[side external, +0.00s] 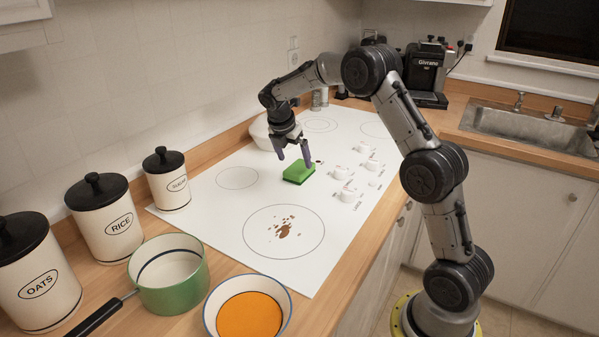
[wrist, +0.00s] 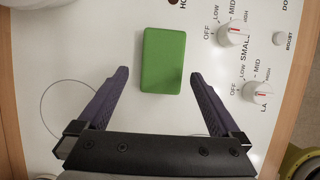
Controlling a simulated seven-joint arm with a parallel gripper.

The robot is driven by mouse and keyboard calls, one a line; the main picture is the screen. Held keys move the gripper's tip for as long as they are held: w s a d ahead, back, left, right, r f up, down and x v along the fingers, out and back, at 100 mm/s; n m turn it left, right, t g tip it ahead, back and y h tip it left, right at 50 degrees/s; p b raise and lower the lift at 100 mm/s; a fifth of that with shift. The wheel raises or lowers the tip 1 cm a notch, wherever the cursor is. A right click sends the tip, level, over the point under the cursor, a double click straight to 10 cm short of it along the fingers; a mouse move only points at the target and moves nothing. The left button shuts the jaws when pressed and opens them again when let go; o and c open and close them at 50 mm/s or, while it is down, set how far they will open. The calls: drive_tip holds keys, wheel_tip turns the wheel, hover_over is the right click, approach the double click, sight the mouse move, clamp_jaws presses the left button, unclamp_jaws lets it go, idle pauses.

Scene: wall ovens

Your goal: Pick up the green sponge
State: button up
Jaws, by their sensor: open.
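The green sponge (side external: 298,173) lies flat on the white cooktop, left of the control knobs in the side external view. It is a green rectangle in the wrist view (wrist: 163,60), with its long side pointing away from my gripper. My gripper (side external: 293,158) is open and empty, just above the sponge in the side external view. In the wrist view the two purple fingers of my gripper (wrist: 159,73) stand wide apart, one to each side of the sponge, with clear gaps. I cannot tell the exact height between fingertips and sponge.
White knobs (side external: 348,194) stand right of the sponge. A brown stain (side external: 284,230) marks the front burner. A green pot (side external: 172,297), a bowl of orange content (side external: 249,314) and canisters (side external: 100,220) stand at the left and front. A white dish (side external: 260,133) sits behind my gripper.

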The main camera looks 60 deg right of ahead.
sight(299, 167)
drive_tip(key=x, duration=0.3)
drive_tip(key=shift+s+d+f, duration=0.2)
drive_tip(key=shift+d+f, duration=0.05)
drive_tip(key=shift+d, duration=0.05)
drive_tip(key=shift+d+f, duration=0.15)
drive_tip(key=shift+f, duration=0.15)
drive_tip(key=shift+f, duration=0.2)
drive_tip(key=shift+c, duration=0.2)
drive_tip(key=c, duration=1.2)
drive_tip(key=shift+o, duration=0.2)
